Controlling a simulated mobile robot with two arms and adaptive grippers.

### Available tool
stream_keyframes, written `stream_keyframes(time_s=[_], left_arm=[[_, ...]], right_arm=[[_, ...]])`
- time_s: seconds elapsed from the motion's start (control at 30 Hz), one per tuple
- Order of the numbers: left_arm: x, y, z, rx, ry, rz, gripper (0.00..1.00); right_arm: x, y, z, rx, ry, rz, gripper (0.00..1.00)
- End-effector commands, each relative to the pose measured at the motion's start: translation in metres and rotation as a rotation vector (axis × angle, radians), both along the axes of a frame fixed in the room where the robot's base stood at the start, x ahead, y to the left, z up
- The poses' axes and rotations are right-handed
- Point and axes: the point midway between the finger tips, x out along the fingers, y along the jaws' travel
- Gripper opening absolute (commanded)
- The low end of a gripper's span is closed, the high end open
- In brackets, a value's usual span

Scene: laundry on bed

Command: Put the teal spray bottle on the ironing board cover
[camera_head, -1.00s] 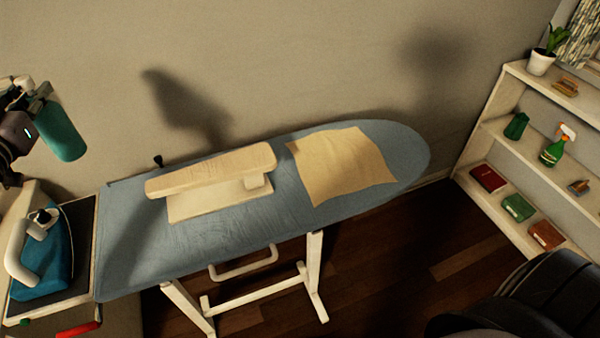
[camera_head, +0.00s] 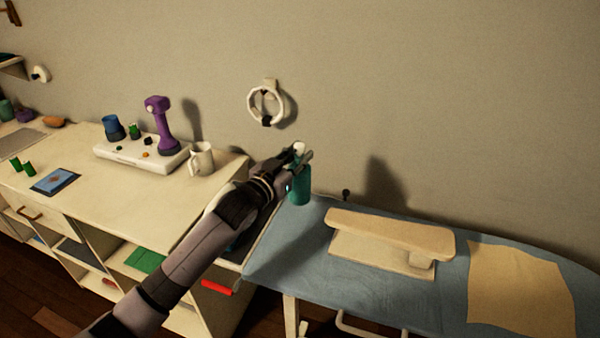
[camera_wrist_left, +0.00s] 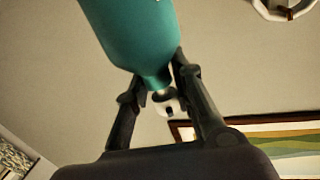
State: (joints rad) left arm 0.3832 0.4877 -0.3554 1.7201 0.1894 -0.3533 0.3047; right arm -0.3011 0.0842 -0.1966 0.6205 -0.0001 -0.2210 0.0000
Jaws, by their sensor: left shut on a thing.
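The teal spray bottle (camera_head: 299,188) is held by my left gripper (camera_head: 298,158), which is shut on it near its neck. In the head view the bottle hangs upright beside the left end of the blue ironing board cover (camera_head: 290,255); whether it touches anything is hard to tell. In the left wrist view the bottle (camera_wrist_left: 135,35) sits between the fingers of the left gripper (camera_wrist_left: 165,85), with its white nozzle below the neck. My right gripper is not in view.
A cream sleeve board (camera_head: 390,235) and a tan cloth (camera_head: 520,290) lie on the cover. At the left, a cream cabinet (camera_head: 110,210) carries a white mug (camera_head: 202,158) and a purple device (camera_head: 160,120). The cover's front left part is bare. A white ring (camera_head: 266,102) hangs on the wall.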

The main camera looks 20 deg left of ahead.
Motion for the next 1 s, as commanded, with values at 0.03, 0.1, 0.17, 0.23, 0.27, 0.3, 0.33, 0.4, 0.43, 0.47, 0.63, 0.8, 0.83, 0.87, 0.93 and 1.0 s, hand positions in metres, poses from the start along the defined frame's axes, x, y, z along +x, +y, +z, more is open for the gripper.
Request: stream_keyframes(time_s=[0.03, 0.1, 0.17, 0.23, 0.27, 0.3, 0.33, 0.4, 0.43, 0.47, 0.63, 0.8, 0.83, 0.87, 0.93, 1.0], left_arm=[[0.000, 0.000, -0.007, -0.002, 0.001, 0.000, 0.00], [0.000, 0.000, -0.014, -0.001, -0.002, 0.000, 0.00], [0.000, 0.000, -0.018, -0.001, -0.004, 0.000, 0.00], [0.000, 0.000, -0.024, -0.001, -0.002, 0.000, 0.00], [0.000, 0.000, -0.028, -0.001, -0.002, 0.000, 0.00], [0.000, 0.000, -0.034, -0.002, 0.001, 0.000, 0.00], [0.000, 0.000, -0.040, -0.003, 0.002, 0.000, 0.00], [0.000, 0.000, -0.050, -0.002, 0.001, 0.000, 0.00], [0.000, 0.000, -0.054, -0.001, -0.001, 0.000, 0.00], [0.000, 0.000, -0.057, -0.001, -0.002, 0.000, 0.00], [0.000, 0.000, -0.063, -0.001, -0.004, -0.001, 0.00], [0.000, 0.000, -0.063, 0.000, -0.004, 0.000, 0.00], [0.000, 0.000, -0.064, 0.000, -0.004, 0.000, 0.00], [0.000, 0.000, -0.065, -0.001, -0.004, 0.000, 0.00], [0.000, 0.000, -0.067, -0.001, -0.004, 0.000, 0.00], [0.000, 0.000, -0.068, 0.000, -0.002, 0.000, 0.24]], right_arm=[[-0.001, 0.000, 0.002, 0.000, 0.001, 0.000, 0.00], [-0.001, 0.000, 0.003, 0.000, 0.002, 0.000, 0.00], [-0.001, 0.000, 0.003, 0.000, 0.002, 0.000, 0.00], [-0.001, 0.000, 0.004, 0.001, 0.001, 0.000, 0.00], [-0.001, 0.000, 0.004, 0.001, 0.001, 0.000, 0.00], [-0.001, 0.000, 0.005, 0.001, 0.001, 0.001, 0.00], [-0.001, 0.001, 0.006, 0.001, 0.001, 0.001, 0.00], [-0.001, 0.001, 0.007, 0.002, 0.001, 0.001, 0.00], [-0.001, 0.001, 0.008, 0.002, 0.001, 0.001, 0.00], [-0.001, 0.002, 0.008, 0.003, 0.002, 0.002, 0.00], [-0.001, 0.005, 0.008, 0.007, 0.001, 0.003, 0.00], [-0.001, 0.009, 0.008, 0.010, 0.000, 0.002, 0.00], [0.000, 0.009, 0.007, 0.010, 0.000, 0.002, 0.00], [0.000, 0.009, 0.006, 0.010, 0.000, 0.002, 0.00], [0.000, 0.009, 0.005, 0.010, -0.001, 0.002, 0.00], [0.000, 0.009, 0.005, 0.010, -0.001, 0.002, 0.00]])
